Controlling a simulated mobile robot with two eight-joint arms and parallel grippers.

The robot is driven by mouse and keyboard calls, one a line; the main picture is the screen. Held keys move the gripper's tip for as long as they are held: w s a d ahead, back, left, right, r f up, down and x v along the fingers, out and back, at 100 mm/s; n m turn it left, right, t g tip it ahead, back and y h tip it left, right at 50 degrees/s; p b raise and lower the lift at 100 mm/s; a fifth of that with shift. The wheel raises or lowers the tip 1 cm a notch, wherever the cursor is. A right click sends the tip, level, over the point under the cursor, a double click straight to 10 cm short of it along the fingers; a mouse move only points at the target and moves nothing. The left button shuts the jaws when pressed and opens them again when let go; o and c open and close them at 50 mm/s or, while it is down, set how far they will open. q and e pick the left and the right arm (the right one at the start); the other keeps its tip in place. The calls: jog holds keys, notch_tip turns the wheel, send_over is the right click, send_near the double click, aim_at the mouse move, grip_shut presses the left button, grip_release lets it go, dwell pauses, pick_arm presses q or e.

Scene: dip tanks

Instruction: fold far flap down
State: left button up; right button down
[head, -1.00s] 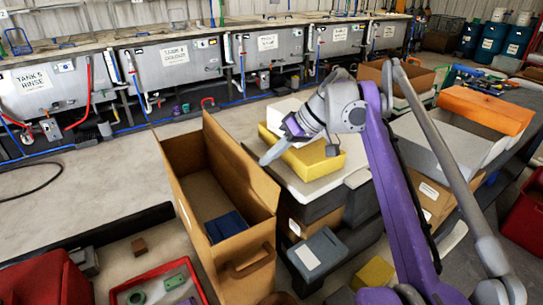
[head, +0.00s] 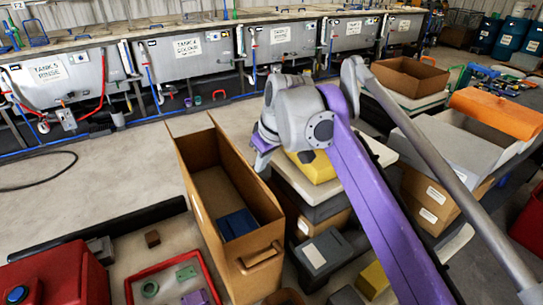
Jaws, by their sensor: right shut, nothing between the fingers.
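I cannot clearly tell flap from wall at the far end. A dark blue item (head: 238,223) lies inside on the bottom. My right gripper (head: 262,158) is shut and empty, to the right of the box's far end and apart from the far panel, as far as I can tell. My left gripper is out of view.
A yellow block (head: 317,168) sits on a pale-topped stack right of the box, below my right arm. Grey tanks (head: 185,58) line the back.

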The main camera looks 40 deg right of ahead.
jog(key=a+f+n+h, duration=0.1)
jog(key=a+f+h, duration=0.3)
jog(key=a+f, duration=0.2)
jog(key=shift+w+a+f+h+b, duration=0.25)
jog(key=shift+w+a+b, duration=0.2)
jog(key=shift+a, duration=0.65)
jog(key=shift+d+f, duration=0.1)
dwell(0.4)
